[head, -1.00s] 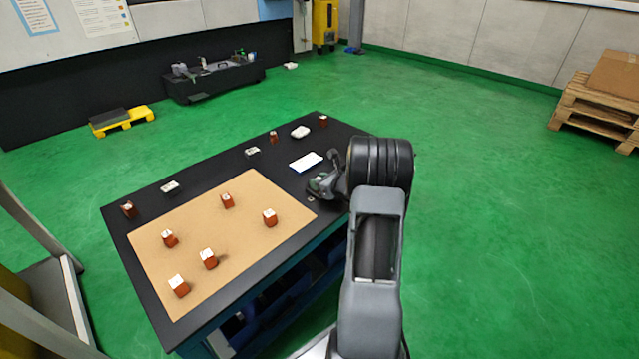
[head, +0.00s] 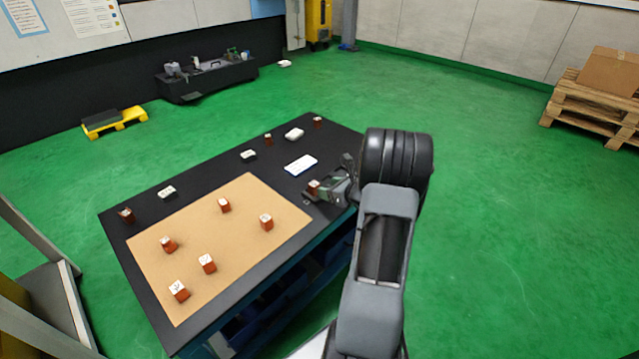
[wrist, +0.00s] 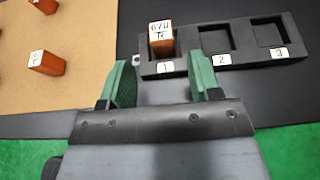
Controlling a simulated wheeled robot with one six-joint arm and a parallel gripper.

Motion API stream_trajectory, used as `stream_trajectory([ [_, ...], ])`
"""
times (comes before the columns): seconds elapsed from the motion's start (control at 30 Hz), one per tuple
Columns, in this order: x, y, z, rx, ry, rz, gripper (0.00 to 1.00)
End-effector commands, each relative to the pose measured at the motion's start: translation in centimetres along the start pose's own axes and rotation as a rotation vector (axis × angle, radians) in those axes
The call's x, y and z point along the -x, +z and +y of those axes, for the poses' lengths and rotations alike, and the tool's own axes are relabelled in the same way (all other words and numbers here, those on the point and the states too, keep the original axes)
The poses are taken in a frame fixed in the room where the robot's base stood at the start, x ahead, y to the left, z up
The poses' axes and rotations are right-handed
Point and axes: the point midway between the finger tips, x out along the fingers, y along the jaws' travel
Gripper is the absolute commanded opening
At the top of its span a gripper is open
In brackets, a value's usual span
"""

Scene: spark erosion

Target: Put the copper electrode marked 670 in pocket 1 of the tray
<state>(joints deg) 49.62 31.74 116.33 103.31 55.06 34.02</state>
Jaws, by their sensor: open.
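The copper electrode marked 670 (wrist: 162,46) stands upright in pocket 1 of the dark tray (wrist: 250,62), its white marked top showing. Pockets 2 and 3 are empty. My gripper (wrist: 162,77) is open, with its two green fingers apart on the near side of the tray, in line with pocket 1. The fingers do not touch the electrode in the wrist view. In the head view the electrode (head: 313,187) shows just left of my gripper (head: 332,187), which partly hides the tray.
Several other copper electrodes stand on the tan mat (head: 245,258), two of them in the wrist view at left. A white card (head: 301,165) and small blocks lie on the black table top. Green floor is open right of the table.

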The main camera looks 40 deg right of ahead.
Motion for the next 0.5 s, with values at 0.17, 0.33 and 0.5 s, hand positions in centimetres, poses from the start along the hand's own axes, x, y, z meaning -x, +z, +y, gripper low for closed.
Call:
stream_trajectory([
  [0.17, 2.8, 0.3, -0.1, 0.000, -0.003, -0.002, 0.57],
  [0.33, 3.8, 0.6, 0.7, 0.027, 0.020, 0.004, 0.57],
  [0.5, 3.0, 3.8, 8.3, 0.351, 0.256, 0.070, 0.57],
])
